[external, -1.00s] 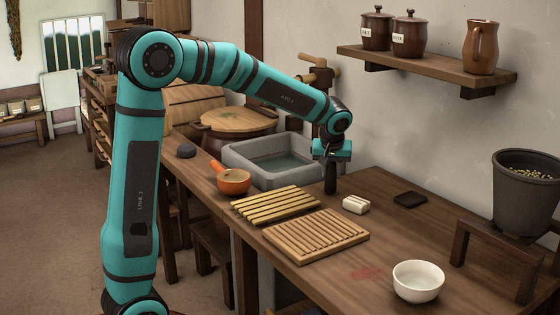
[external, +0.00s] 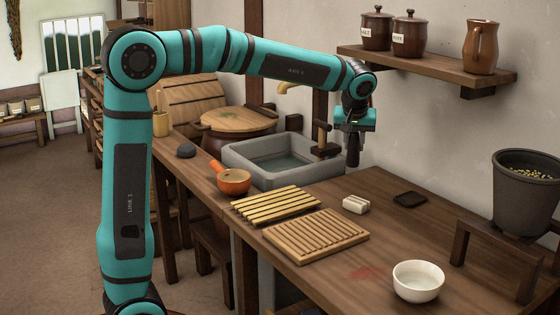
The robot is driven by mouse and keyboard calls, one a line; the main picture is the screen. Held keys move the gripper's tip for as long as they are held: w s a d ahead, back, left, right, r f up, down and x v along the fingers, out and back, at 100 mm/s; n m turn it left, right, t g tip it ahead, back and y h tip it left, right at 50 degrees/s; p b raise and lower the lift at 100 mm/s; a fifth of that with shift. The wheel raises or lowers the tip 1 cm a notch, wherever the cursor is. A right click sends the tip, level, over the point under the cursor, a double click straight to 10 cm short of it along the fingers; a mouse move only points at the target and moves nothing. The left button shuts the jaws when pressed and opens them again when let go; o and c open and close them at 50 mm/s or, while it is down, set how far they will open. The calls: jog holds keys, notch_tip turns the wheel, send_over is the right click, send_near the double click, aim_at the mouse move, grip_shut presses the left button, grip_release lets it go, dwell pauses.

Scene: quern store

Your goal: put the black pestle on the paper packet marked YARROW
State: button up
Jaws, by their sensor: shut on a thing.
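My gripper (external: 355,132) is shut on the black pestle (external: 353,152), which hangs upright below it. The pestle is in the air, in front of the wall and at the right side of the stone basin in the picture. I cannot make out a packet marked YARROW. Several small pale items (external: 18,105) stand on a bench at the far left, too small to read.
On the counter are an orange pan (external: 233,182), two slatted wooden racks (external: 315,236), a small white block (external: 355,204), a dark square coaster (external: 410,199) and a white bowl (external: 418,281). The stone basin (external: 270,160) is behind. A shelf (external: 430,66) juts out at upper right.

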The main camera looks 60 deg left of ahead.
jog(key=d, duration=0.3)
send_over(357, 199)
jog(key=shift+f, duration=4.65)
jog(key=shift+f, duration=0.1)
jog(key=o, duration=1)
jog(key=v, duration=1.2)
jog(key=shift+s, duration=0.1)
